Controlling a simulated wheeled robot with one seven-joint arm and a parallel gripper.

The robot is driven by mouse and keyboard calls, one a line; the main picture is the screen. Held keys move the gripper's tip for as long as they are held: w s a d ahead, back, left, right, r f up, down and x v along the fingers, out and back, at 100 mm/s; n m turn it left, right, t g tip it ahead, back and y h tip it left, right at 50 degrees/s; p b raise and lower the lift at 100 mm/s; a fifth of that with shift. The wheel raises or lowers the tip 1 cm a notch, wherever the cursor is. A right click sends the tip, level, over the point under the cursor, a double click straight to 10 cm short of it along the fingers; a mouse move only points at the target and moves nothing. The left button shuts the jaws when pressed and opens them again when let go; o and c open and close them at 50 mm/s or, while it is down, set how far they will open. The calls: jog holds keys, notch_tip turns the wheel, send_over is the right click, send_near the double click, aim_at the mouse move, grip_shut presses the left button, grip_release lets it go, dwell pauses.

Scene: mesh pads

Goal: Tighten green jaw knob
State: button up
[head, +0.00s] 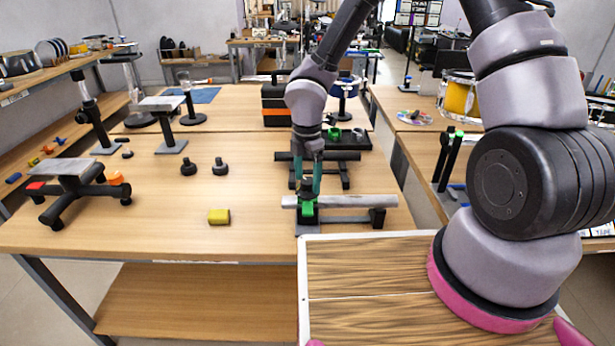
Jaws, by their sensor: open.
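The green jaw knob (307,209) shows in the head view on a small dark fixture near the front right of the table. A grey bar (345,201) runs to the right from beside it, over a black stand (377,217). My gripper (312,189) points down right over the knob, its two teal fingers apart, one on each side of a dark part above the green. The jaws are open. Whether a finger touches the knob is too small to tell.
Two black knobs (205,168) stand farther back. A black rack (330,157) stands just behind my gripper. The front middle of the table is clear.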

grip_shut()
jog(key=shift+m, duration=3.1)
grip_release()
